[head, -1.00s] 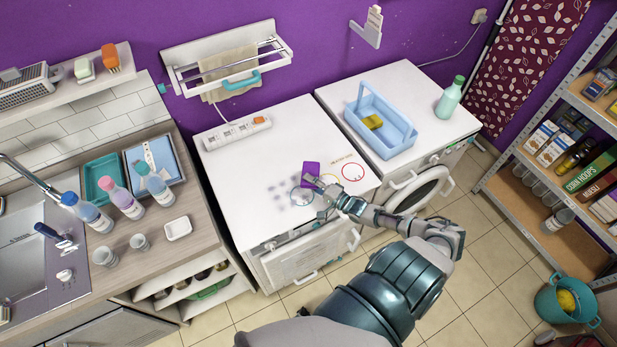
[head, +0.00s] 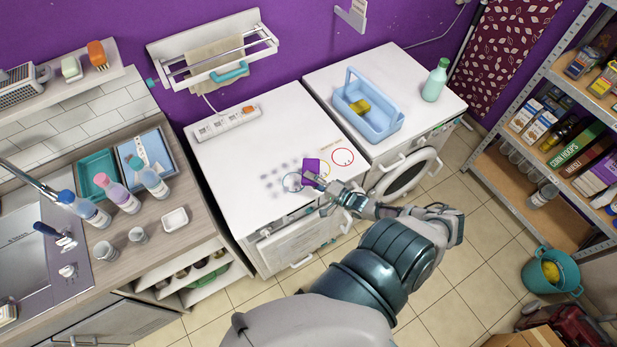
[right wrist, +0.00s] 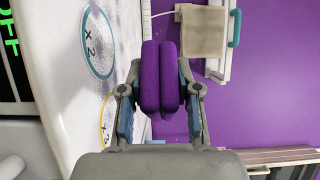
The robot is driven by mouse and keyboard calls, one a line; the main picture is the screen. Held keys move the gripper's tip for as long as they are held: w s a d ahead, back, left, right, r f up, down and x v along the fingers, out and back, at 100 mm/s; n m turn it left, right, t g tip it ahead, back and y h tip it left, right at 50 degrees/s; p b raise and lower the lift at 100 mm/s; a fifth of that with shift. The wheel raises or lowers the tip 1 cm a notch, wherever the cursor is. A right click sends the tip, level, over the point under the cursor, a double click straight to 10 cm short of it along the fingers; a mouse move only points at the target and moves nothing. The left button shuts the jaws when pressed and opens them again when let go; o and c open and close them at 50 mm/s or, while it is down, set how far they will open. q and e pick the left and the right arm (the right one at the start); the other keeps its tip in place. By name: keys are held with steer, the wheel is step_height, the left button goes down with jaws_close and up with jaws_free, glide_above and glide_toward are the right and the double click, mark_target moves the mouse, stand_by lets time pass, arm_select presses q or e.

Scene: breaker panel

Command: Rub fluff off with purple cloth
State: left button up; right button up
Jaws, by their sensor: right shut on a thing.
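My right gripper (head: 316,178) is shut on the purple cloth (head: 311,166), over the front right part of the left white machine's top (head: 243,162). In the right wrist view, the cloth (right wrist: 160,78) is a thick folded pad between the fingers of my gripper (right wrist: 160,98). I cannot tell whether it touches the top. The grey fluff (head: 279,177) lies in several small spots to the left of the cloth, around a blue circle (head: 285,184). Speckles also show beside the blue circle in the right wrist view (right wrist: 97,48). My left gripper is not in view.
A red circle (head: 343,149) is marked right of the cloth, with a yellow one partly hidden by my gripper. A power strip (head: 228,123) lies at the machine's back. A blue caddy (head: 385,122) and green bottle (head: 435,80) stand on the right machine.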

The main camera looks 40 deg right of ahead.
mark_target(306, 158)
steer(key=shift+s+d+b, duration=0.2)
steer(key=shift+d+b, duration=0.1)
steer(key=shift+d, duration=0.95)
steer(key=shift+w+d+r+b, duration=0.1)
steer(key=shift+w+d+b, duration=0.15)
steer(key=shift+w+b, duration=0.6)
steer(key=shift+w+d+b, duration=0.25)
steer(key=shift+w+b, duration=0.1)
steer(key=shift+w, duration=1.05)
steer(key=shift+w+d+r+b, duration=0.1)
steer(key=shift+w+d+b, duration=0.15)
steer(key=shift+w+b, duration=0.6)
steer(key=w, duration=0.1)
steer(key=w+b, duration=0.1)
steer(key=w, duration=0.1)
steer(key=shift+d+b, duration=0.3)
steer(key=shift+w+d+b, duration=0.15)
steer(key=shift+w+b, duration=0.15)
steer(key=shift+w, duration=0.2)
steer(key=shift+w+d+b, duration=0.2)
steer(key=shift+w+b, duration=0.8)
steer(key=shift+w, duration=0.05)
steer(key=shift+w+d+r, duration=0.1)
steer(key=shift+w, duration=0.25)
steer(key=shift+r, duration=0.1)
step_height(306, 158, up, 6)
steer(key=p, duration=0.5)
